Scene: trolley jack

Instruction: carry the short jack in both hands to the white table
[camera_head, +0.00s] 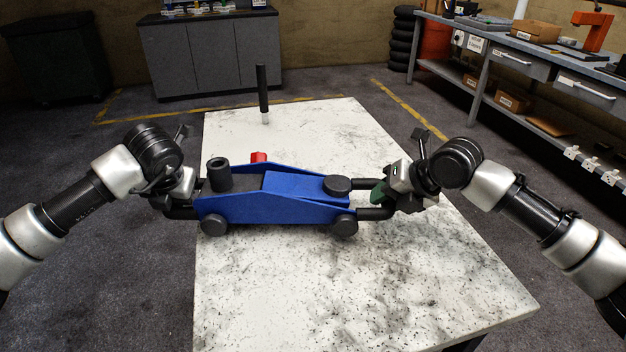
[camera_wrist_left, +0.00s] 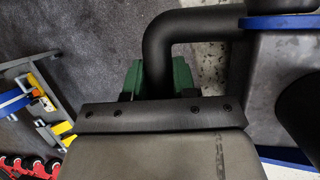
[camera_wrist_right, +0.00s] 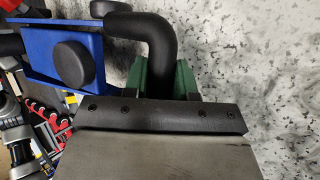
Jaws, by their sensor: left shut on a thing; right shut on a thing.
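The short blue jack (camera_head: 290,205) is held level between my two grippers over the white speckled table (camera_head: 390,290). It has black wheels, a black socket at the left, a round black pad at the right and a black bar handle at each end. My left gripper (camera_head: 185,198) is shut on the left handle, and its green fingers flank the black bar in the left wrist view (camera_wrist_left: 158,78). My right gripper (camera_head: 382,195) is shut on the right handle, as the right wrist view (camera_wrist_right: 163,75) also shows. I cannot tell whether the wheels touch the table.
A red part (camera_head: 259,157) shows behind the jack. A grey cabinet (camera_head: 210,52) is at the back, and a workbench (camera_head: 540,60) with boxes is at the right. The table's front half is clear.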

